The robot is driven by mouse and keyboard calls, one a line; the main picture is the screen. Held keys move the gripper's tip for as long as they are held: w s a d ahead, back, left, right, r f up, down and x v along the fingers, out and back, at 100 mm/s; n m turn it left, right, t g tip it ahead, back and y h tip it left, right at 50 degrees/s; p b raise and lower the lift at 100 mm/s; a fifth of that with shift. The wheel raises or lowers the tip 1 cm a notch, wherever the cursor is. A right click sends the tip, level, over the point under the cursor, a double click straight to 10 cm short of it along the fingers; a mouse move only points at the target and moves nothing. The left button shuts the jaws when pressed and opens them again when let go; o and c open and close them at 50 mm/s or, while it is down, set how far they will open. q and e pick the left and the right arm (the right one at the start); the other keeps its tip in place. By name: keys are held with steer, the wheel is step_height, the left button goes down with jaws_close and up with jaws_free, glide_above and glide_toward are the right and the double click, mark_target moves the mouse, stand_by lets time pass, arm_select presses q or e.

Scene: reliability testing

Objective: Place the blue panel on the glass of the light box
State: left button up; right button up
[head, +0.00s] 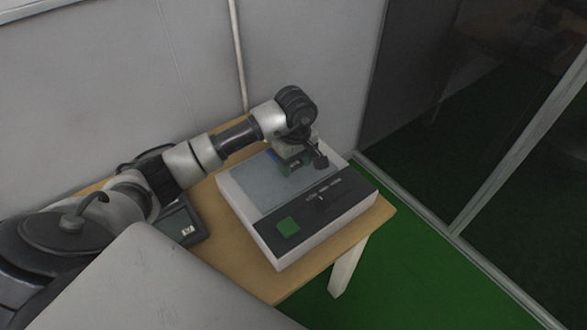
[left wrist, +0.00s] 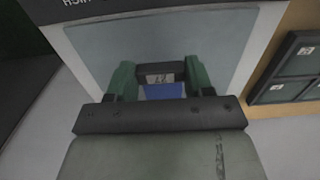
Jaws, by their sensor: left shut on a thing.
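The light box (head: 279,252) is a white box on the wooden table, with a pale grey glass (head: 246,186) and a dark control strip with a green square. My left gripper (head: 293,162) is over the far right part of the glass, shut on the blue panel (head: 271,155). In the left wrist view, the panel (left wrist: 164,91) shows a blue face and a dark edge with a small numbered label, between the green fingers of my gripper (left wrist: 160,80). The glass (left wrist: 160,40) lies behind it. I cannot tell whether the panel touches the glass. My right gripper is not in view.
A dark tray (head: 190,236) with a numbered label stands on the table (head: 240,278), left of the light box; the left wrist view shows its compartments (left wrist: 296,68). A grey wall is behind the table. Most of the glass is bare.

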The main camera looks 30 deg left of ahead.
mark_target(293, 179)
arm_select(q)
steer(key=shift+w+a+f, duration=0.1)
steer(key=shift+a+f, duration=0.1)
steer(key=shift+a, duration=0.05)
steer(key=shift+f, duration=0.3)
step_height(293, 179, down, 2)
steer(key=shift+f+p, duration=0.25)
steer(key=shift+p, duration=0.2)
steer(key=shift+f, duration=0.55)
steer(key=o, duration=0.5)
steer(key=shift+f, duration=0.1)
steer(key=o, duration=0.4)
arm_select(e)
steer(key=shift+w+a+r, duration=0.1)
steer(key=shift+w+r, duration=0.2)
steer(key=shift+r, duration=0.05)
